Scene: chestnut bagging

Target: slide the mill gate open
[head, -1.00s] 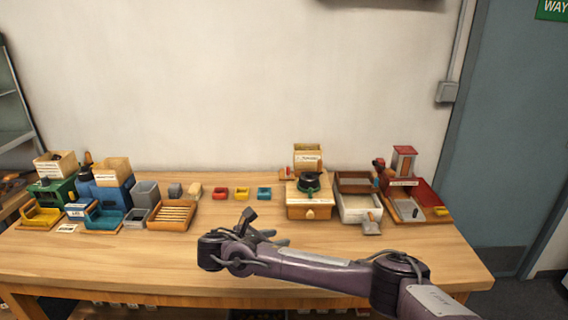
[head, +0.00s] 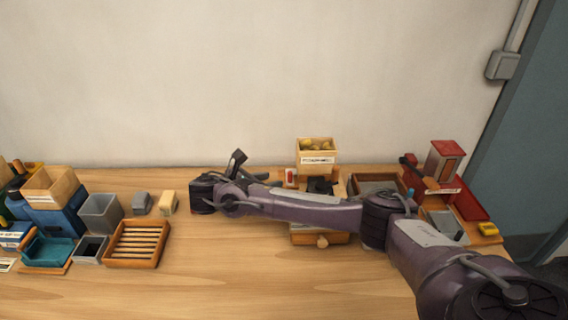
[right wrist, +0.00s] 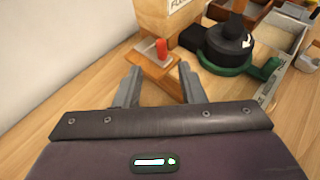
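The mill has a wooden hopper (head: 316,158) of round brownish-yellow pieces and a wooden base with a drawer (head: 322,239). My right arm covers part of it. A red handle (head: 290,176), which looks like the gate's, stands left of the hopper. In the right wrist view the red handle (right wrist: 162,48) rises from a small wooden block, beside the black grinder top (right wrist: 228,45) with its green ring. My right gripper (head: 268,180) is left of the handle. Its fingers (right wrist: 158,84) are apart and empty, with the handle a little beyond them. My left gripper is out of view.
A slatted wooden tray (head: 137,244), grey bins (head: 101,213) and a blue machine (head: 58,213) stand at left. The front middle of the table is clear.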

